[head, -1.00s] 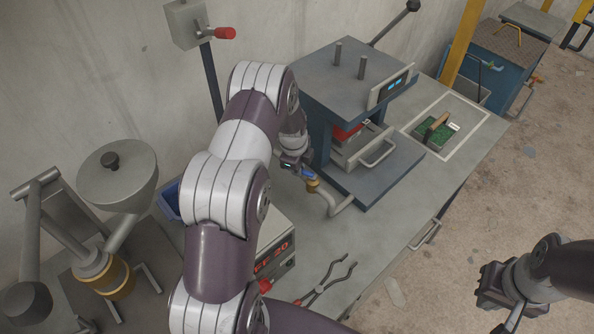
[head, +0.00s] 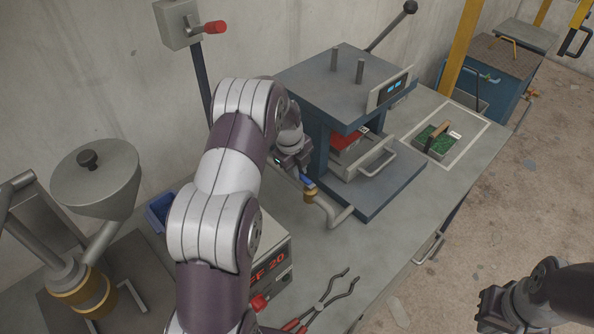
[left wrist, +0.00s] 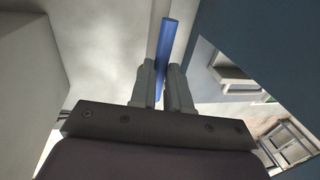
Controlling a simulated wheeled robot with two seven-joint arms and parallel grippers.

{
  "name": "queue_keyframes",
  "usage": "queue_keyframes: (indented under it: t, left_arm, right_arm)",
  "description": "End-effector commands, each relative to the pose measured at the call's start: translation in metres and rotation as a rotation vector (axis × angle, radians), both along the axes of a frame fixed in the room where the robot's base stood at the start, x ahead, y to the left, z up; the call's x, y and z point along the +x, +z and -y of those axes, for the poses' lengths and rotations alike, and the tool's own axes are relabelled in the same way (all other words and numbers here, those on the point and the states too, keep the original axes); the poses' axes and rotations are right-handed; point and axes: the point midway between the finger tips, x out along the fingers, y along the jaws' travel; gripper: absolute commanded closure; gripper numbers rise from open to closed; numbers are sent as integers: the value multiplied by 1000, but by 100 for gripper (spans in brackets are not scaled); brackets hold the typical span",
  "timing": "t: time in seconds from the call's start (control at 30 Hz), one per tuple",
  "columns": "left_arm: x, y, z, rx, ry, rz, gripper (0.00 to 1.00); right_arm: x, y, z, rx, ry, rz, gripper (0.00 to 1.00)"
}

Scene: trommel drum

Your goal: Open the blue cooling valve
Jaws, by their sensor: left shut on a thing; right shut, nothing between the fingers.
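The blue cooling valve handle (left wrist: 177,46) is a slim blue bar in the left wrist view, standing between the two fingers. In the head view the blue handle (head: 308,181) shows just above a brass valve body (head: 310,195) on a bent grey pipe (head: 337,216), beside the press. My left gripper (head: 301,171) is shut on the handle; its fingers (left wrist: 162,84) also show in the left wrist view. The wrist hides part of the handle in the head view. My right gripper (head: 489,310) is shut and empty, low at the right above the floor.
The blue press (head: 345,85) stands close behind the valve. A control box (head: 270,262) and red-handled tongs (head: 322,302) are nearer on the bench. A green board (head: 433,142) lies in a marked area to the right. A hopper (head: 90,180) stands at left.

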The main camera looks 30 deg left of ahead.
Motion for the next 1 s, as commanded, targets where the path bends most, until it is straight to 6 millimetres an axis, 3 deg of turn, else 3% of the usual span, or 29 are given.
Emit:
queue_keyframes:
  t: [0.27,0.3,0.33,0.37,0.7,0.83,1.0]
  left_arm:
    - [2,3,0,2,-2,6,100]
    - [2,3,0,2,-2,6,71]
    - [2,2,0,2,-2,5,61]
    - [2,2,0,2,-1,5,58]
    - [0,6,-1,2,-1,4,58]
    - [-5,32,-3,3,-1,7,58]
    - [-14,79,-5,4,-1,8,58]
  right_arm:
    - [0,1,0,0,0,0,100]
    - [0,0,0,0,0,0,100]
    - [0,1,0,0,0,0,100]
    - [0,1,0,0,0,0,100]
    - [0,-3,0,0,0,0,100]
    - [0,-13,0,0,0,0,100]
    - [0,-24,0,0,0,0,100]
